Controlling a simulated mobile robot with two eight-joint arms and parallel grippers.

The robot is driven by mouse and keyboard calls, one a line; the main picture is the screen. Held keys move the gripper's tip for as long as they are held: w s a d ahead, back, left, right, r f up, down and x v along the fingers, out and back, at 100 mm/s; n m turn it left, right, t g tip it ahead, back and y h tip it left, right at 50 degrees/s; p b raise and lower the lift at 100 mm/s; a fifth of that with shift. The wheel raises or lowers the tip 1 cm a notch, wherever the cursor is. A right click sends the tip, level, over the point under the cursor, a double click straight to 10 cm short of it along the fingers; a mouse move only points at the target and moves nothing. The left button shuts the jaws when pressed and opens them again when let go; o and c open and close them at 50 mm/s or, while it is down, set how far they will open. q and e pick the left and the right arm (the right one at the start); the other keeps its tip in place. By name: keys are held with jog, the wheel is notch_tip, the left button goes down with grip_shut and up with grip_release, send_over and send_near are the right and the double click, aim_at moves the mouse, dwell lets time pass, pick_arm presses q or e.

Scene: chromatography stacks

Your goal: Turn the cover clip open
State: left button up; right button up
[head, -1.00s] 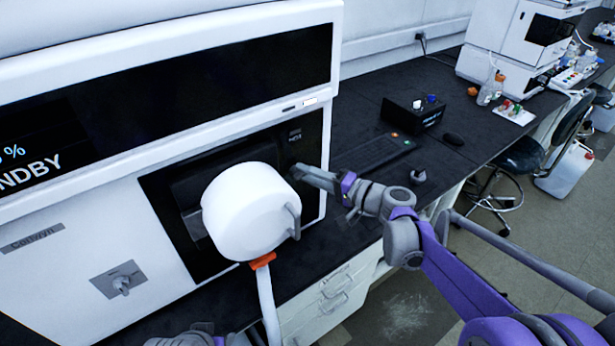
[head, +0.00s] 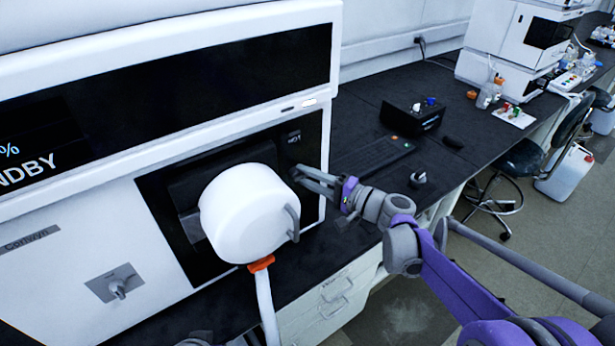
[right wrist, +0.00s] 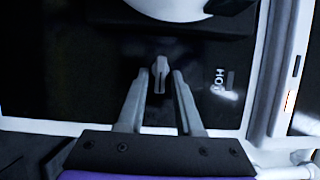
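The cover clip (right wrist: 159,76), a small grey lever on the dark panel, stands between the fingertips of my right gripper (right wrist: 159,73) in the right wrist view. A gap shows on each side of it, so the fingers are open around or just in front of it; the depth is hard to tell. In the head view my right gripper (head: 298,173) is at the right part of the dark instrument panel (head: 308,150), beside the white drum-shaped cover (head: 247,212). The clip cannot be made out there.
The white drum has a grey handle (head: 293,222) and an orange-collared white tube below it. A knob plate (head: 116,284) is at the lower left.

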jog(key=shift+o, duration=0.4)
jog(key=v, duration=1)
jog(key=shift+s+d+b, duration=0.25)
jog(key=shift+d+b, duration=0.1)
jog(key=shift+b, duration=0.05)
jog(key=s+a+f+n+g+h+p, duration=0.1)
jog(key=s+a+f+g+h, duration=0.15)
jog(key=s, duration=0.35)
jog(key=s+a+f+n+g+h+p, duration=0.1)
jog(key=s+f+n+g+h, duration=0.1)
jog(key=s+f+h, duration=0.3)
jog(key=s+d+f+n+h+p, duration=0.1)
jog(key=s+d+f+n+h, duration=0.1)
jog(key=s+d, duration=0.3)
jog(key=s+d+f+n+h+p, duration=0.1)
jog(key=s+d+f+n+h, duration=0.1)
jog(key=s+d+h, duration=0.3)
jog(key=s, duration=0.4)
jog(key=shift+d+f, duration=0.3)
jog(key=shift+f, duration=0.05)
